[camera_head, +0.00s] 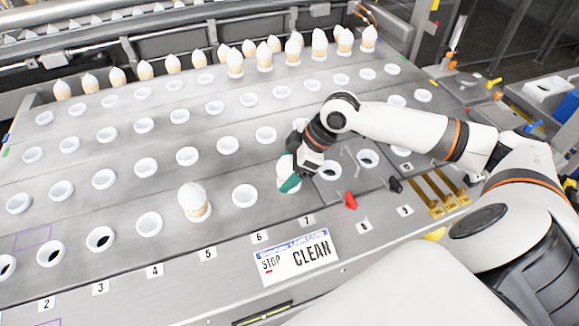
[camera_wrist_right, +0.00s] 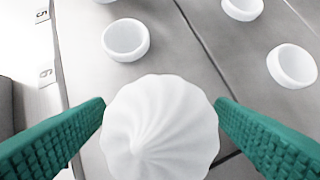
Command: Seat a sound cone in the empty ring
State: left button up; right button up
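A cone with a white swirled top (camera_head: 283,167) stands in the front row near label 7. In the right wrist view its swirl (camera_wrist_right: 160,130) fills the space between the fingers. My right gripper (camera_head: 290,184) is at this cone, its teal fingers (camera_wrist_right: 160,103) spread open on either side of the swirl; whether they touch it I cannot tell. An empty white ring (camera_head: 245,196) lies just left of this cone, and it also shows in the right wrist view (camera_wrist_right: 125,40). Another cone (camera_head: 194,202) stands farther left in the front row. My left gripper is not in view.
Several empty white rings fill the grey conveyor plates, including one with a dark hole (camera_head: 100,239). Several cones (camera_head: 235,63) stand along the back rows. A red clip (camera_head: 351,201) and a black clip (camera_head: 395,185) lie right of the gripper. A CLEAN sign (camera_head: 297,258) is at the front edge.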

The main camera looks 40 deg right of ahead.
jog(key=b+v, duration=0.1)
jog(key=v, duration=1.1)
dwell(0.5)
